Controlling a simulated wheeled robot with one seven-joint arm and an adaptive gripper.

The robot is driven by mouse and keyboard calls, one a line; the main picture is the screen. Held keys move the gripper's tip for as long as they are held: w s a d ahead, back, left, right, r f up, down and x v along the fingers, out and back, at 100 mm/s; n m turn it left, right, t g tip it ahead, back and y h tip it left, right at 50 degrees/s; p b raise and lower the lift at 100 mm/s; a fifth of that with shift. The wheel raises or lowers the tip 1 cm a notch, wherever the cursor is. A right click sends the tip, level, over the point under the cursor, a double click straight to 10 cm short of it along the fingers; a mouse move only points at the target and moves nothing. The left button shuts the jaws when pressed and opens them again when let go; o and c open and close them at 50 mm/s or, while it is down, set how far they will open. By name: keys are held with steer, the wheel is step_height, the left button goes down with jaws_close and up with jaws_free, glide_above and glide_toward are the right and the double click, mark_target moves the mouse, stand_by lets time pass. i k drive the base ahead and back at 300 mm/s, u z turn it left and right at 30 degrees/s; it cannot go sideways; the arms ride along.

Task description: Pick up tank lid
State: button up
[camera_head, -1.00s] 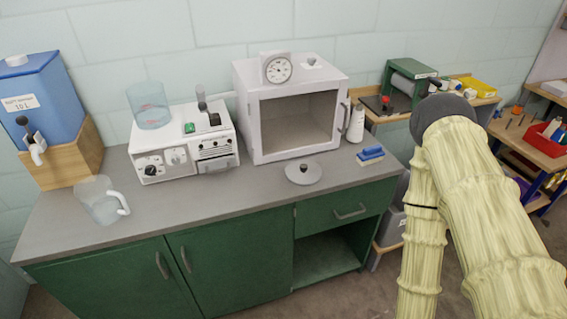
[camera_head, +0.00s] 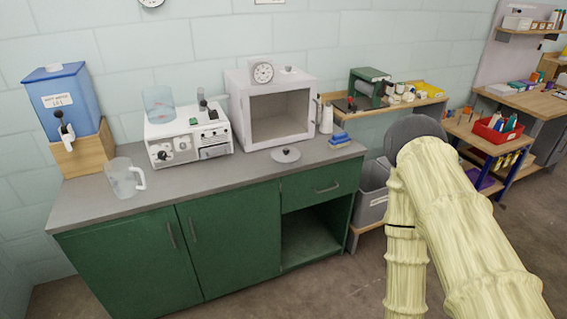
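The tank lid looks to be the round grey lid with a dark knob (camera_head: 286,155), lying flat on the grey counter in front of the white oven-like cabinet. A clear bluish open-topped cylinder (camera_head: 159,103), which may be the tank, stands on the white control unit. My arm, in a pale yellow ribbed sleeve, fills the lower right. My gripper itself is not in view. The arm is to the right of the counter, well apart from the lid.
The white cabinet (camera_head: 305,123) stands behind the lid. A white bottle (camera_head: 326,119) and a blue brush-like block (camera_head: 340,138) are to its right. A clear jug (camera_head: 122,180) and blue water tank (camera_head: 66,98) are at left. The counter front (camera_head: 215,175) is clear.

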mark_target(285, 155)
steer(key=u, duration=1.35)
steer(key=i, duration=2)
steer(key=z, duration=1.65)
